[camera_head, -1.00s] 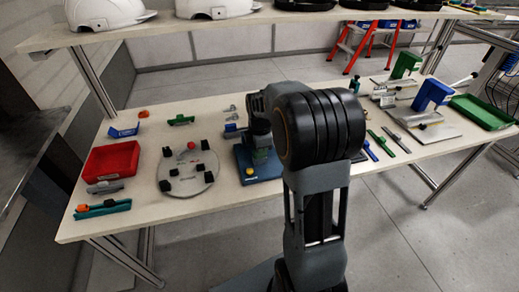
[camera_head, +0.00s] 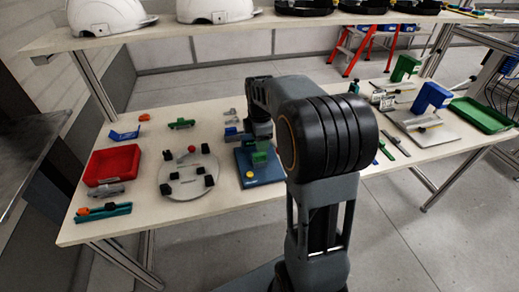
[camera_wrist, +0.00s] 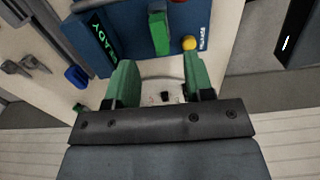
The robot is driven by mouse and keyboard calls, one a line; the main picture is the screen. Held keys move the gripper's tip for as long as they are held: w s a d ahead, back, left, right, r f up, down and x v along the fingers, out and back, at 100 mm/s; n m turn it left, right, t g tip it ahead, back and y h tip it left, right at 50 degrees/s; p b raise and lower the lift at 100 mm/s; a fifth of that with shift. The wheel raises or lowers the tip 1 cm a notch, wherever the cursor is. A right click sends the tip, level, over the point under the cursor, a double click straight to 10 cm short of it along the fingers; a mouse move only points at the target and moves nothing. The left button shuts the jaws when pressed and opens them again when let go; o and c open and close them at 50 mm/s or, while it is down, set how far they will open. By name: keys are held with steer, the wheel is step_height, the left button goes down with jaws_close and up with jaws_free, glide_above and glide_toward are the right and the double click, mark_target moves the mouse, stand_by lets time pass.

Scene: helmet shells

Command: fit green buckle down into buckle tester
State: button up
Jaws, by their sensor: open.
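The blue buckle tester (camera_head: 244,167) stands on the table, left of my arm, with a yellow button at its front. In the wrist view the tester (camera_wrist: 75,37) shows green lettering, a yellow button marked RELEASE and a red part at the top edge. The green buckle (camera_wrist: 159,32) is at the tester, between the display and the yellow button; how deep it sits I cannot tell. My gripper (camera_wrist: 160,75) is open, its two green fingers wide apart with the buckle beyond them. In the head view my gripper (camera_head: 259,147) is over the tester, partly hidden by my arm.
A round clear plate (camera_head: 188,187) with black blocks lies left of the tester. Blue and green stands and a green tray (camera_head: 484,115) are at the right. A helmet shelf runs above.

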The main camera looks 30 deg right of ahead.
mark_target(260, 154)
step_height(260, 154, up, 8)
steer(key=shift+f+p, duration=0.15)
steer(key=shift+p, duration=0.2)
stand_by(0.4)
steer(key=s+a+m+t+p, duration=0.1)
steer(key=s+a+m+p, duration=0.2)
steer(key=s+a+m, duration=0.2)
steer(key=s+a+m+t+p, duration=0.2)
steer(key=s+a+m, duration=0.3)
steer(key=s+m, duration=0.5)
steer(key=shift+s+r+m+t+p, duration=0.3)
steer(key=shift+s+r+p, duration=0.1)
steer(key=shift+s+p, duration=0.15)
